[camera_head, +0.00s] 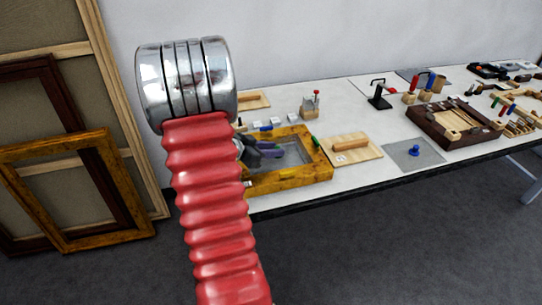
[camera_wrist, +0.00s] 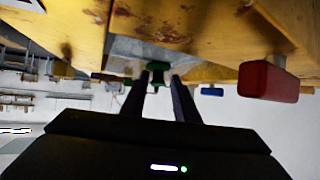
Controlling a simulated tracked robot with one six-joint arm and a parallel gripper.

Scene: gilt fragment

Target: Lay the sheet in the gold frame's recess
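The gold frame (camera_head: 300,178) lies flat on the table, its recess showing a grey surface (camera_head: 294,152). I cannot tell whether that surface is the sheet or the recess floor. My gripper (camera_head: 276,152) is low over the recess, pointing right. In the wrist view its two dark fingers (camera_wrist: 162,75) stand apart, with a green piece (camera_wrist: 158,75) seen in the gap. That piece seems to be the green one (camera_head: 315,140) on the frame's right rail. A flat grey sheet-like piece (camera_head: 432,158) with a blue knob (camera_head: 414,150) lies farther right.
A red block (camera_wrist: 268,80) and a blue block (camera_wrist: 212,90) show along the frame in the wrist view. A board with a wooden block (camera_head: 352,143) lies right of the frame, then a dark tray (camera_head: 430,128). Tools fill the far right. Picture frames (camera_head: 72,242) lean at left.

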